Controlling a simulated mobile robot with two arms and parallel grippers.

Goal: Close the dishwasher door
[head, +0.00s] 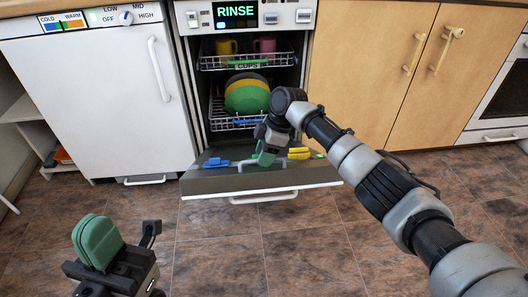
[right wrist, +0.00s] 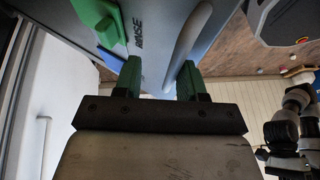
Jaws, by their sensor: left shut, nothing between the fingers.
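The dishwasher door (head: 225,183) is folded down open, its inner side facing up and a white bar handle (head: 264,198) along its front edge. My right gripper (head: 265,156) is over the inner side of the door, in front of the racks. In the right wrist view its green fingers (right wrist: 160,82) are apart, close to a grey panel (right wrist: 150,45) marked RINSE and a pale bar (right wrist: 188,42). I cannot tell whether they touch the door. My left gripper (head: 97,242) is shut and empty at the lower left, away from the door.
The lower rack (head: 235,123) holds green and yellow dishes (head: 246,95); the upper rack (head: 222,63) holds cups. A white appliance (head: 95,105) stands at left, wooden cabinets (head: 365,70) at right. The tiled floor (head: 225,260) before the door is clear.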

